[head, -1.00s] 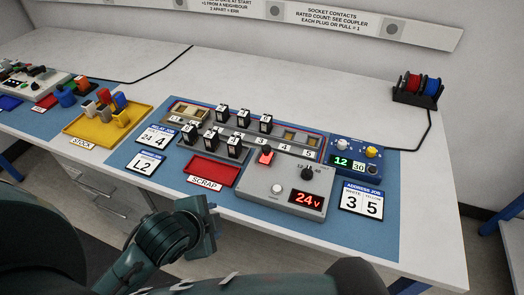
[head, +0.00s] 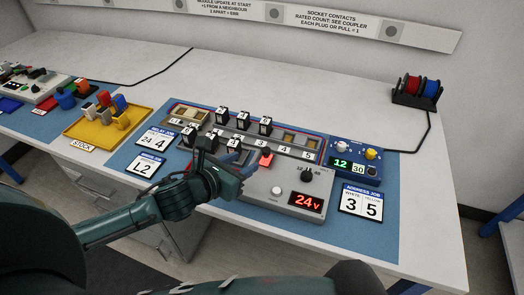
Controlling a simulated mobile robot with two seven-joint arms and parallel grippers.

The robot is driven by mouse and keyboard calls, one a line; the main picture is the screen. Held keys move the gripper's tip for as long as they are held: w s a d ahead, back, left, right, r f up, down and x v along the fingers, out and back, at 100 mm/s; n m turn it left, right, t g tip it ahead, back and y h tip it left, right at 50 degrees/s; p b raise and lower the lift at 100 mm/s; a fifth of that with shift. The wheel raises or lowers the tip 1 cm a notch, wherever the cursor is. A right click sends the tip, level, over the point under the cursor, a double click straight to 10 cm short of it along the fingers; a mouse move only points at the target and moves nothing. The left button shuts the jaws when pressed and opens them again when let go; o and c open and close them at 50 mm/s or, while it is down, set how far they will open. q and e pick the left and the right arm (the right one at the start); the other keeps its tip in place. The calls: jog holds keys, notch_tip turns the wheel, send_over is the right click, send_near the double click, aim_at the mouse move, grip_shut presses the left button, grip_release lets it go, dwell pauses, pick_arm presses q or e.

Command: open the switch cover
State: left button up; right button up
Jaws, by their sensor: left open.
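The small red switch cover (head: 266,158) stands at the upper left of the grey control box (head: 262,186). It looks like a raised red flap, and I cannot tell from this picture whether it is up or down. My left gripper (head: 243,165) is just left of the cover, over the left edge of the box. Its fingers are open and point toward the cover, and they look empty. I cannot tell whether a finger touches the cover. My right gripper is out of view.
Several black relays (head: 241,121) stand on the board behind the gripper. A dark knob (head: 306,174), a white button (head: 276,190) and a red 24V display (head: 305,201) are on the box. A blue meter (head: 351,159) stands at right.

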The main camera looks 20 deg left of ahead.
aim_at(264, 151)
pick_arm(q)
jog(key=x, duration=0.9)
jog(key=shift+w+d+f, duration=0.1)
jog(key=shift+w+f, duration=0.1)
jog(key=shift+w, duration=0.05)
jog(key=shift+c, duration=0.2)
grip_shut()
